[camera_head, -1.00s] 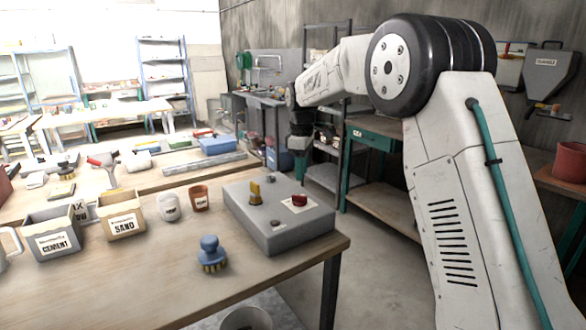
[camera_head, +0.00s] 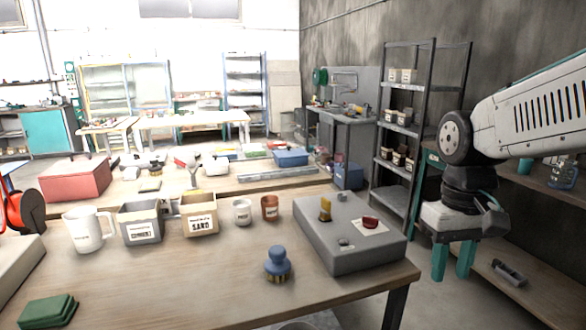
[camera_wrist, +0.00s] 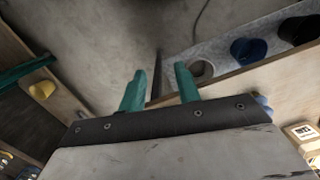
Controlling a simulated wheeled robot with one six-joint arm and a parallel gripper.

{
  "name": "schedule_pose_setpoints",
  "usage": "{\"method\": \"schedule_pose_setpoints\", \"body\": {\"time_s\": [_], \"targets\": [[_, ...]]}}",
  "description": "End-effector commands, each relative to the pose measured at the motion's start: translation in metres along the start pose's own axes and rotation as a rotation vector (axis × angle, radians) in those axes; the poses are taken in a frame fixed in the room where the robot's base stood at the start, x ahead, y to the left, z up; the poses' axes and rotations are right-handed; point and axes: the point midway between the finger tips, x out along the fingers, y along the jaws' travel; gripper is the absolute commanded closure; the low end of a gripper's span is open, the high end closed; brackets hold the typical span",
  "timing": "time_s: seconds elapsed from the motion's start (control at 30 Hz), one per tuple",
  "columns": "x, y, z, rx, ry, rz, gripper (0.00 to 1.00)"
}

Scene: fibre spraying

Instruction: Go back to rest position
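My gripper (camera_head: 454,262) hangs at the right of the head view, past the right end of the workbench (camera_head: 190,270), with its two teal fingers pointing down. In the wrist view my gripper (camera_wrist: 160,88) shows its teal fingers apart with nothing between them. Below it is grey floor (camera_wrist: 130,40).
The workbench holds a grey control box (camera_head: 350,255), a blue brush (camera_head: 278,263), a sand box (camera_head: 199,216), a cement box (camera_head: 141,228), a white mug (camera_head: 88,230) and green pads (camera_head: 47,311). A dark shelf rack (camera_head: 400,135) stands behind my arm.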

Motion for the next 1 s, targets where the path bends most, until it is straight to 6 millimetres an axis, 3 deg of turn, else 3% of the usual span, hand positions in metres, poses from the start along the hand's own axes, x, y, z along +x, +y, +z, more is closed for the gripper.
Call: {"method": "schedule_pose_setpoints", "body": {"time_s": [0.03, 0.2, 0.4, 0.6, 1.0], "targets": [[0.002, -0.001, 0.025, 0.027, 0.016, 0.001, 0.67], [0.016, -0.005, 0.089, 0.094, 0.068, 0.003, 0.67], [0.024, -0.007, 0.130, 0.105, 0.147, 0.006, 0.67], [0.014, -0.007, 0.137, 0.108, 0.206, 0.009, 0.67], [0.014, -0.007, 0.137, 0.108, 0.207, 0.009, 0.67]]}}
